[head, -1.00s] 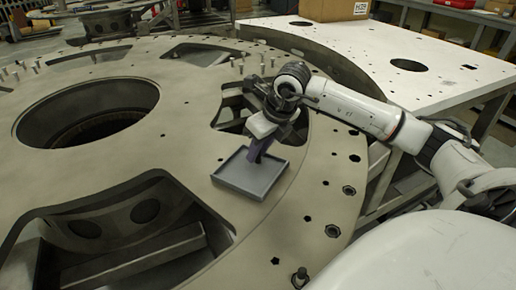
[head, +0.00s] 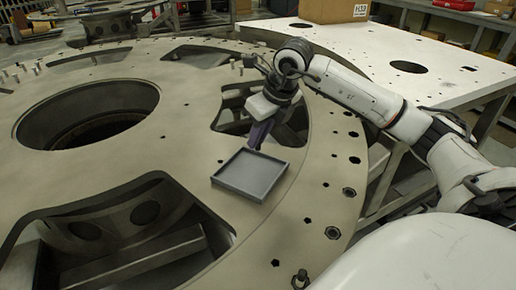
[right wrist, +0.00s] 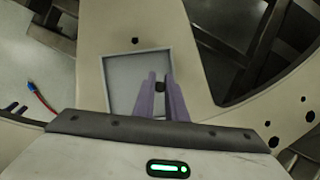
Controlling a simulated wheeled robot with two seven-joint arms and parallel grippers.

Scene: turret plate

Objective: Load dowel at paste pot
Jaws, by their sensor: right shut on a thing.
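My right gripper (head: 256,146) has purple fingers pointing down just past the far edge of the shallow grey tray (head: 250,175), above the turret plate. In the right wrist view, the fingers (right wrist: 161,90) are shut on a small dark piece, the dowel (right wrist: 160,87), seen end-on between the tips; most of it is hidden. The tray (right wrist: 108,80) lies below the fingers in that view and looks empty where it shows. I cannot make out a paste pot in either view. My left gripper is not in view.
The round turret plate (head: 180,130) has large openings and small rim holes. Several small pegs (head: 15,70) stand at its far left. A white table (head: 400,45) with a cardboard box (head: 332,9) is behind. A blue-tipped red item (right wrist: 37,95) shows in the right wrist view.

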